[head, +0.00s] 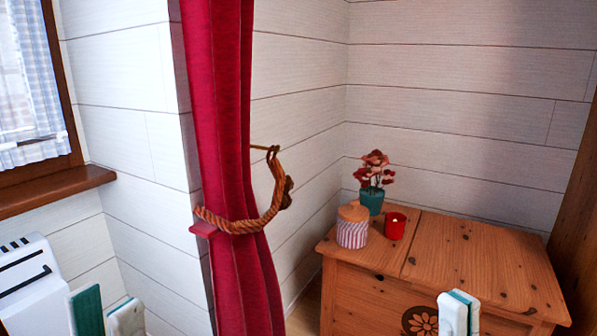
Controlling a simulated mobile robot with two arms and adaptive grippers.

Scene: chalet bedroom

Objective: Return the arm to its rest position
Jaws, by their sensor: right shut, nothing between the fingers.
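My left gripper (107,313) shows at the bottom left edge, with two pale fingertips with teal pads. A gap separates them, so it is open, and nothing shows between them. My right gripper (459,312) shows at the bottom edge, right of the middle. Its white fingertips with teal pads are together, shut and empty. It appears in front of the wooden chest (470,265) and covers part of its front. The arms behind both grippers are out of view.
A striped jar (352,231) with a lid, a red candle cup (395,226) and a potted plant (372,202) stand on the chest's left part; its right top is bare. A red curtain (225,110), tied with rope (245,224), hangs left of it. A window sill (55,191) is at left.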

